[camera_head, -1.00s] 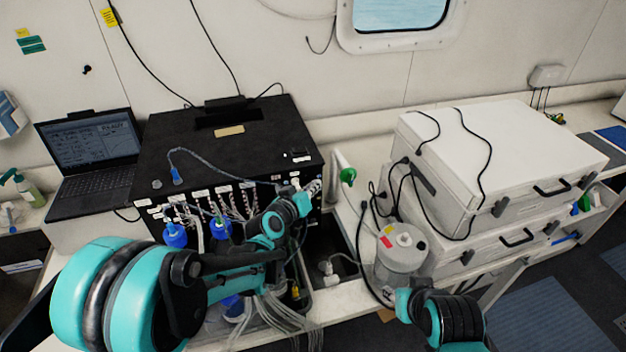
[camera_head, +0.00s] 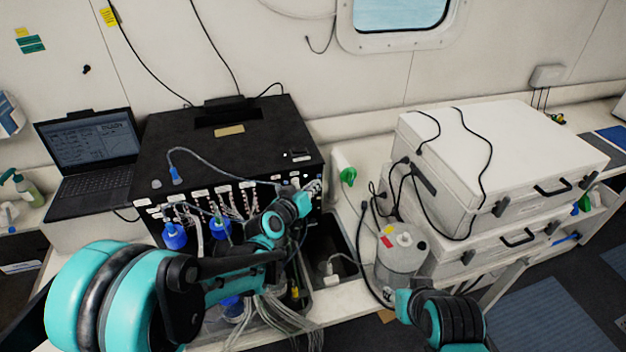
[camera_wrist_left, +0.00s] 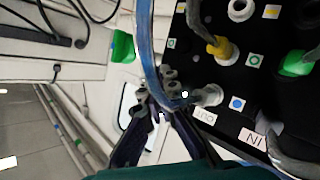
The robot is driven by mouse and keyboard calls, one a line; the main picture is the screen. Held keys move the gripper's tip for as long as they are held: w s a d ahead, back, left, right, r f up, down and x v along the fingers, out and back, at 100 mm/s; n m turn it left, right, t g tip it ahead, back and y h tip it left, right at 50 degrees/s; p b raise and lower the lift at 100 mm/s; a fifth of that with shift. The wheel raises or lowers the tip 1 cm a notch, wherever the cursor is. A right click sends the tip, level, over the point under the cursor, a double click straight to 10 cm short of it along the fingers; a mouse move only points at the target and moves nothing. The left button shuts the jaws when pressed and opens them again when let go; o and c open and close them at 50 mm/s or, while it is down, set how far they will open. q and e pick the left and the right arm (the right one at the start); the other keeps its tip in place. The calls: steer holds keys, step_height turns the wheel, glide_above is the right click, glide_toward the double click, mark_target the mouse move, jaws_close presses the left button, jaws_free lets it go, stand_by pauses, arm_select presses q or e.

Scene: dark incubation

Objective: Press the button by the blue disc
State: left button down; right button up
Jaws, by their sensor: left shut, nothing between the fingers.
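The blue disc (camera_wrist_left: 237,103) is a small blue dot on a white square label on the black panel in the left wrist view. A grey round button (camera_wrist_left: 210,95) stands out from the panel just left of it. My left gripper (camera_wrist_left: 170,92) is shut and empty, its tips close to the left of this button. I cannot tell whether they touch it. A blue-grey tube crosses in front of the fingers. In the head view, my left gripper (camera_head: 312,187) is at the right front edge of the black box (camera_head: 240,130). The disc is too small to tell there.
Yellow and green fittings (camera_wrist_left: 222,48) with tubes stand near the button. Blue-capped bottles (camera_head: 174,236) and hanging tubes are in front of the box. A grey canister (camera_head: 400,258) and stacked white cases (camera_head: 500,160) stand to the right. Part of my right arm shows at the bottom.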

arm_select(q)
steer(key=shift+s+d, duration=0.1)
steer(key=shift+s, duration=0.1)
steer(key=s, duration=0.2)
steer(key=s+d, duration=0.1)
steer(key=s, duration=0.2)
steer(key=shift+s+d, duration=0.3)
steer(key=shift+d, duration=0.1)
arm_select(e)
steer(key=shift+f, duration=0.2)
